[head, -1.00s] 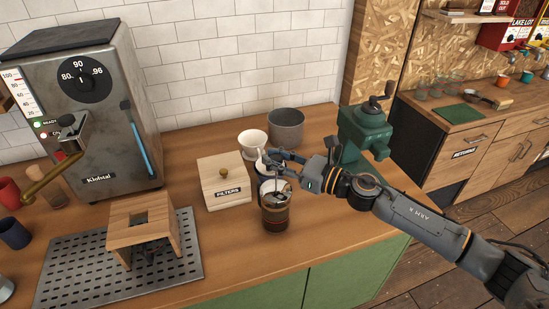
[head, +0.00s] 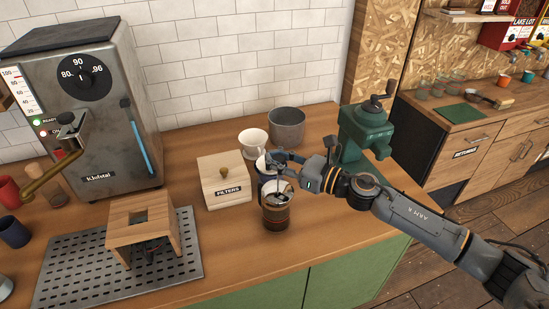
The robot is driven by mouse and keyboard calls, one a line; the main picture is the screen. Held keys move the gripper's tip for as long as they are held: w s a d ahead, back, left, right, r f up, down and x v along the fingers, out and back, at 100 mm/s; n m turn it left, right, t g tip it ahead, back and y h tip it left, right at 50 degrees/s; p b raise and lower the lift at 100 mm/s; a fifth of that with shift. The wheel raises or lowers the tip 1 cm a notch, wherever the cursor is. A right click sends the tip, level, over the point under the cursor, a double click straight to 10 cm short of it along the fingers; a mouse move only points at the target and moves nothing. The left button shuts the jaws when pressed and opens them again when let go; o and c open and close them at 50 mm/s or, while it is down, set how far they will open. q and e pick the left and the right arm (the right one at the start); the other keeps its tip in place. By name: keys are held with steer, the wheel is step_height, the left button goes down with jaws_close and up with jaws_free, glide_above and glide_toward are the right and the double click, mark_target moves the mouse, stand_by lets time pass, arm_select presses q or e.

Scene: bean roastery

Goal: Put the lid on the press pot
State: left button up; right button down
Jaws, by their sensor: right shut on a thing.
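The press pot (head: 276,218), a dark cylinder with brown bands, stands upright on the wooden counter near its front edge. My right gripper (head: 275,161) is just above and behind the pot, with its arm coming in from the right. It is shut on the lid (head: 283,191), whose thin plunger rod shows below the fingers. The lid is at the pot's mouth; I cannot tell whether it is fully seated on the rim. The fingers partly hide the lid's top. My left gripper is not in view.
A wooden filters box (head: 223,184) stands left of the pot. A white cup (head: 253,142), a grey canister (head: 287,127) and a green grinder (head: 365,130) stand behind. A wooden stand (head: 145,225) sits on a perforated tray (head: 70,268) at left. The counter's front right is clear.

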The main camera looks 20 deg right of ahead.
steer(key=c, duration=1)
jaws_free()
steer(key=shift+o, duration=0.2)
steer(key=v, duration=1.2)
steer(key=shift+d, duration=0.1)
